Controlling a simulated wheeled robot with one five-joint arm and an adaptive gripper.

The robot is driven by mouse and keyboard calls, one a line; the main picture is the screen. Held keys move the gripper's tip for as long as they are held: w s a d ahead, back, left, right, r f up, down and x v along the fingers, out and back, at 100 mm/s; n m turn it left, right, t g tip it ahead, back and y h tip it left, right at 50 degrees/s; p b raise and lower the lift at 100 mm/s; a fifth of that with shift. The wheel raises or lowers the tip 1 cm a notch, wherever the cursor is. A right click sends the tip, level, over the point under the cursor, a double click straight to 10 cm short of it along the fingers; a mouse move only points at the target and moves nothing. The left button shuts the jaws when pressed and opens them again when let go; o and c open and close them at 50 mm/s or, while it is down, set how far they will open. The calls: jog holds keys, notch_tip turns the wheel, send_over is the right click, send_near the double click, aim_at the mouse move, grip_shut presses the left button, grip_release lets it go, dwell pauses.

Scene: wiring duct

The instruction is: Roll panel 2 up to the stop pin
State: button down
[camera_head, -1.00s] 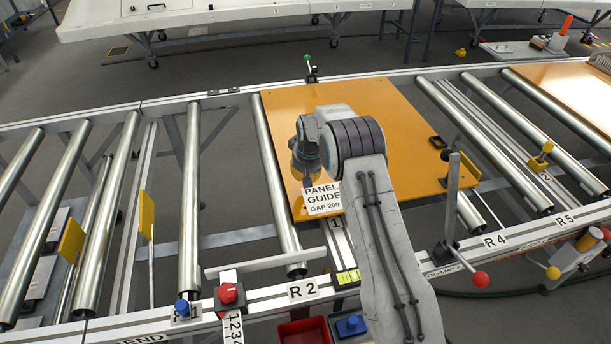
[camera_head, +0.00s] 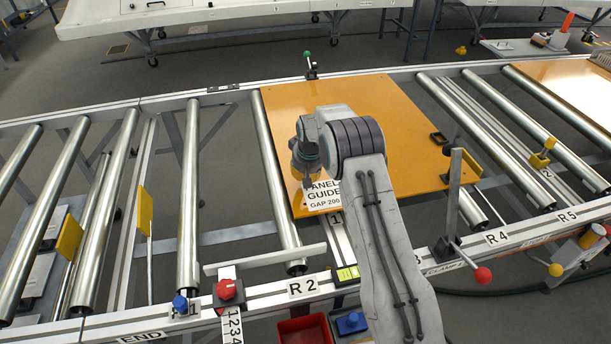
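A flat orange panel (camera_head: 390,110) lies on the rollers in the middle, under my arm. A second orange panel (camera_head: 575,90) lies at the far right, cut by the picture edge. I cannot read a panel number on either. My gripper (camera_head: 306,182) points down over the middle panel's left part, near the "PANEL GUIDE GAP 200" sign. Its fingers are small and dark; I cannot tell whether they touch the panel or are open. Upright yellow plates stand at left (camera_head: 145,212) and far left (camera_head: 69,237); another yellow piece (camera_head: 541,158) is at right. I cannot tell which is the stop pin.
Bare steel rollers (camera_head: 189,200) lie left of the middle panel, with open gaps between them. The front rail (camera_head: 262,300) carries a red knob (camera_head: 226,289), a blue knob (camera_head: 180,304) and a red-ended clamp lever (camera_head: 482,275). A red bin (camera_head: 305,330) sits below the rail.

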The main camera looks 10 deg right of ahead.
jog(key=shift+f+b, duration=0.85)
jog(key=shift+f, duration=0.3)
jog(key=shift+s+d, duration=0.1)
